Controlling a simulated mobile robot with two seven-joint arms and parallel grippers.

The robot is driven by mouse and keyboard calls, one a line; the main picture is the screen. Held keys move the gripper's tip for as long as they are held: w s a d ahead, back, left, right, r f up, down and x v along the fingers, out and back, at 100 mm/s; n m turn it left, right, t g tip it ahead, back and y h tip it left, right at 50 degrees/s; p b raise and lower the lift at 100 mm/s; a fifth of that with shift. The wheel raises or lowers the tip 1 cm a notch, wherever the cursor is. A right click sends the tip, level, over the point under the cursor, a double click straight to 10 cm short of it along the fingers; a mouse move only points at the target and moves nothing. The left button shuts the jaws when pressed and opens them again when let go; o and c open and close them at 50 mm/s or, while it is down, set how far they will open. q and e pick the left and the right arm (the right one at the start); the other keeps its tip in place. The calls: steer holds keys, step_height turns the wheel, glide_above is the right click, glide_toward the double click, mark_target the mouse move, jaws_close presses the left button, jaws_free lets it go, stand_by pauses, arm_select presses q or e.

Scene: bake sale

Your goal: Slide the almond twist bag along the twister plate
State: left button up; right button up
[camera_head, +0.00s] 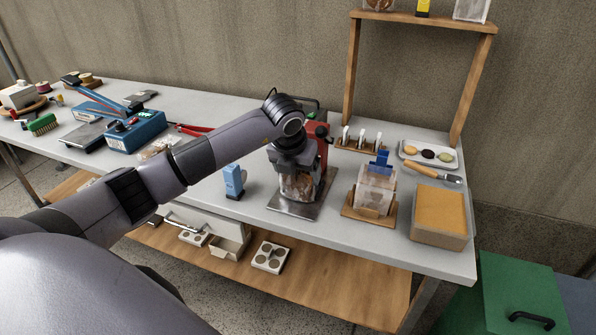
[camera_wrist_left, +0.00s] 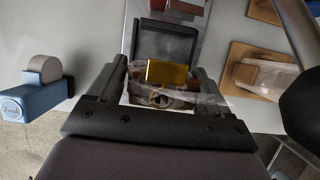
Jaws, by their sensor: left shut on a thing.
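The almond twist bag (camera_head: 297,188) is clear with brown contents. It stands on the metal twister plate (camera_head: 287,205), in front of the red twister (camera_head: 321,142). My left gripper (camera_head: 292,168) points down and is shut on the upper part of the bag. In the left wrist view the clear, crinkled bag (camera_wrist_left: 146,92) lies between the gripper's fingers, with a gold-coloured piece (camera_wrist_left: 172,73) across it. The gripper hides the bag's top and part of the twister. My right gripper is not in view.
A blue dispenser (camera_head: 234,182) stands left of the plate. Right of it are a wooden stand with a clear bag (camera_head: 376,188), a box with an orange top (camera_head: 440,213) and a tray of cookies (camera_head: 428,154). A blue sealer (camera_head: 136,131) is far left.

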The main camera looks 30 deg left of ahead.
arm_select(q)
steer(key=shift+s+d+p, duration=0.3)
steer(key=shift+s+d, duration=0.05)
steer(key=shift+s, duration=0.5)
stand_by(0.5)
steer(key=shift+f+b, duration=0.1)
steer(key=shift+b, duration=0.2)
stand_by(0.8)
steer(key=o, duration=0.7)
steer(key=v, duration=0.7)
steer(key=shift+s, duration=0.1)
steer(key=shift+d, duration=0.1)
